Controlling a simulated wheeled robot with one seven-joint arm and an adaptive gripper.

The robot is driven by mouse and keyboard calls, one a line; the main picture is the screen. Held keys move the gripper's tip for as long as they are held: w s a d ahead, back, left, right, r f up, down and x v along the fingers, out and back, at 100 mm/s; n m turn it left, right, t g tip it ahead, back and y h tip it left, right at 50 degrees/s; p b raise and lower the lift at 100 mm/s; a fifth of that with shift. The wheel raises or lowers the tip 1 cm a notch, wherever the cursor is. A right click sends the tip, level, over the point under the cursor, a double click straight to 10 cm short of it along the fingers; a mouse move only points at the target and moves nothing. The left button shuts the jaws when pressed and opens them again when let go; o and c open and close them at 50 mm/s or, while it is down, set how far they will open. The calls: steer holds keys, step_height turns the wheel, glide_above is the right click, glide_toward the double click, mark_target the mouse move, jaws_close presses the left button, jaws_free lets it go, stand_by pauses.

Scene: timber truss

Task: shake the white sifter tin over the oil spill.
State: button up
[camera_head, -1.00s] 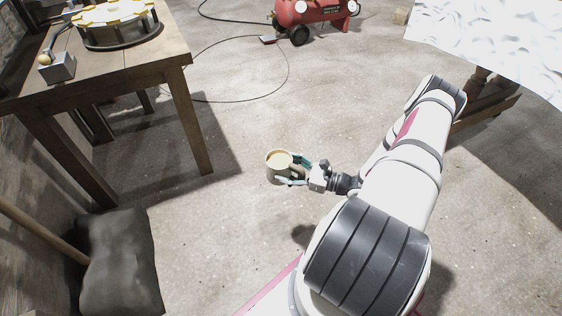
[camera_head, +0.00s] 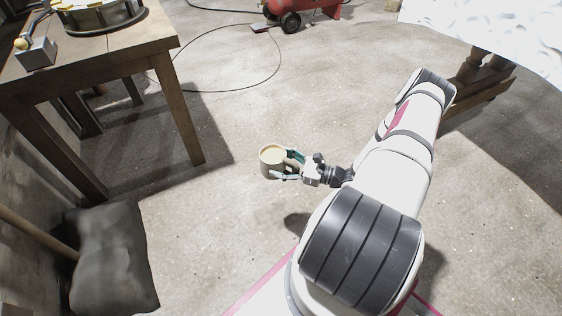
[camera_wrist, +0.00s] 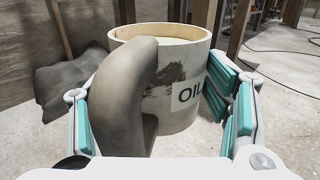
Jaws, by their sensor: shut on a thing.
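The tin (camera_head: 268,164) is a worn, off-white round can with a grey handle and a pale fill inside its rim. In the wrist view the tin (camera_wrist: 178,108) stands upright between my fingers, with a label whose visible letters read "OIL". My gripper (camera_head: 286,165) is shut on it, with teal finger pads on both sides, and holds it above the concrete floor. The handle points towards the wrist camera and hides part of the tin's front. I cannot make out an oil spill in these views.
A wooden table (camera_head: 120,62) with a small metal block (camera_head: 36,53) stands at the upper left. A dark grey sack (camera_head: 108,258) lies at the lower left. A red compressor (camera_head: 290,12) with a trailing cable (camera_head: 279,72) is at the back. The middle floor is open.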

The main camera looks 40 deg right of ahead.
step_height(320, 180, down, 7)
steer(key=b, duration=0.5)
stand_by(1.3)
step_height(320, 180, up, 9)
steer(key=p, duration=0.7)
steer(key=shift+r, duration=0.1)
step_height(320, 180, down, 9)
steer(key=b, duration=0.7)
step_height(320, 180, up, 9)
steer(key=p, duration=0.6)
steer(key=shift+p, duration=0.3)
